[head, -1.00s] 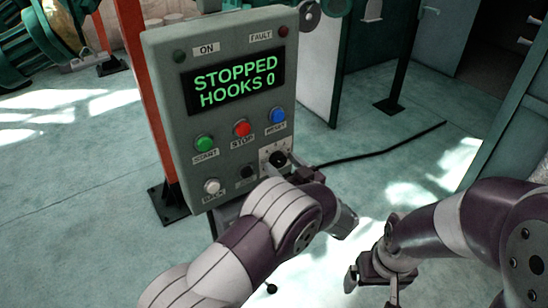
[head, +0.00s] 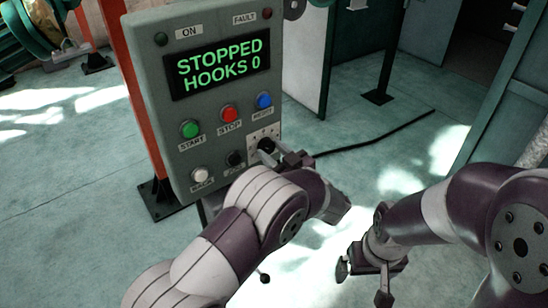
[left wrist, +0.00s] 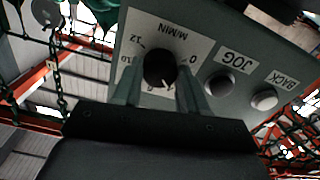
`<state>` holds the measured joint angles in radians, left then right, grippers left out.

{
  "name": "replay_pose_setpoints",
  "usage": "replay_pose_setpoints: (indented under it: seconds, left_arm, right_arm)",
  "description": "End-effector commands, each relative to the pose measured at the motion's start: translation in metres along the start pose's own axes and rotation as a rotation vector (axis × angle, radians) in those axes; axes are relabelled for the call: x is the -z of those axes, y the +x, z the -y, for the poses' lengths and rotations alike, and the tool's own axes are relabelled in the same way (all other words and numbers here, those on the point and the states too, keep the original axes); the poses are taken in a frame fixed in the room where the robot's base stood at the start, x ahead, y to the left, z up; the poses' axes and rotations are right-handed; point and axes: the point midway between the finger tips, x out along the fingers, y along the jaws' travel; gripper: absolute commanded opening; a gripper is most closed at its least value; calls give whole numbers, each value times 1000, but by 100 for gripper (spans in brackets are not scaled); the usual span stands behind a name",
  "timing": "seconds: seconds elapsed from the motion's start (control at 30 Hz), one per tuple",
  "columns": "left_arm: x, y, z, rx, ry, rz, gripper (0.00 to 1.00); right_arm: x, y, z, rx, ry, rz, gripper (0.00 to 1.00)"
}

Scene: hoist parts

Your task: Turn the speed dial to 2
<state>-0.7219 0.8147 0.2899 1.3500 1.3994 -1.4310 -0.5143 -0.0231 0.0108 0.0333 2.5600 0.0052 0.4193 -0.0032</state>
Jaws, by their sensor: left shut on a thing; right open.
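The speed dial (head: 266,145) is a black knob on a white plate at the lower right of the grey control box. In the left wrist view the dial (left wrist: 159,67) appears upside down, with 12, 10, 0 and M/MIN readable around it. Its white mark points toward the lower right there; the numbers near it are partly hidden by the fingers. My left gripper (left wrist: 160,78) is shut on the dial, one finger on each side. In the head view my left gripper (head: 281,158) reaches the plate from the right. My right gripper (head: 363,284) is open and empty, low and away from the box.
The box display (head: 222,69) reads STOPPED, HOOKS 0. Green START (head: 190,129), red STOP (head: 230,114) and blue RESET (head: 264,100) buttons sit above the dial. JOG (head: 234,158) and BACK (head: 201,174) are left of it. A black cable (head: 378,132) lies on the floor behind.

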Motion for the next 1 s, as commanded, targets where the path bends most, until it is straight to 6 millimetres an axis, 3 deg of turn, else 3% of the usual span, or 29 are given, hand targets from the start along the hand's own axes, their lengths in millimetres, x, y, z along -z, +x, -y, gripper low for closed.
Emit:
replay_pose_setpoints:
  seconds: [0.1, 0.5, 1.0]
  left_arm:
    - [-6, 1, 1, 1, -92, -1, 11]
    - [-4, 1, 0, 0, -388, -2, 11]
    - [0, 1, -1, 0, -536, -1, 11]
  right_arm:
    - [-2, 20, 0, 0, 0, 0, 94]
    - [-7, 61, 0, 0, 0, 0, 94]
    - [-9, 78, 0, 0, 0, 0, 94]
